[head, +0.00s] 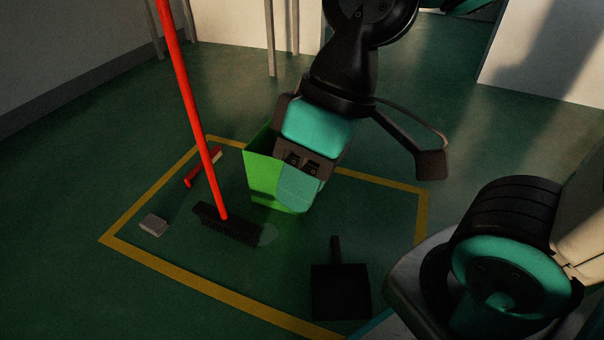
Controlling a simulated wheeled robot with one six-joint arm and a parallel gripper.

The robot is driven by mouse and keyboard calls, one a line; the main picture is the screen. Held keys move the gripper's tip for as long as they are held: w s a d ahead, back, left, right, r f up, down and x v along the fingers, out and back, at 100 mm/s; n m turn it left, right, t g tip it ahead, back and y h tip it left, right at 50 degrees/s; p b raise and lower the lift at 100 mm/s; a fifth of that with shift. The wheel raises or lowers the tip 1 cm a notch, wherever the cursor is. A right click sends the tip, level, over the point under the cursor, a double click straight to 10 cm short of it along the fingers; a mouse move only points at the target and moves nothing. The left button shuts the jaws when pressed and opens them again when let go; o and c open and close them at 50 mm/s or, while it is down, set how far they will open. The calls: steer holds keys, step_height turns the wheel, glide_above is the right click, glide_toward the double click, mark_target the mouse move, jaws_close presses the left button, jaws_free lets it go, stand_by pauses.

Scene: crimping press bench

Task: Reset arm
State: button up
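My arm reaches down from the top middle of the head view, with its black wrist and teal housing. My gripper (303,163) is at its lower end, in front of or above a green bin (264,176) and hiding much of it. A teal part shows below the dark jaw pieces. I cannot tell whether the fingers are apart or together, and I see nothing clearly held.
A yellow floor outline (190,280) surrounds the bin, a red-handled broom (190,90), a red hand brush (203,167), a grey block (153,225) and a black dustpan (341,291). Thin grey legs (269,40) stand behind. Floor at left is clear.

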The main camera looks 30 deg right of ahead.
step_height(320, 180, up, 47)
steer(key=p, duration=4.7)
steer(key=shift+r, duration=0.15)
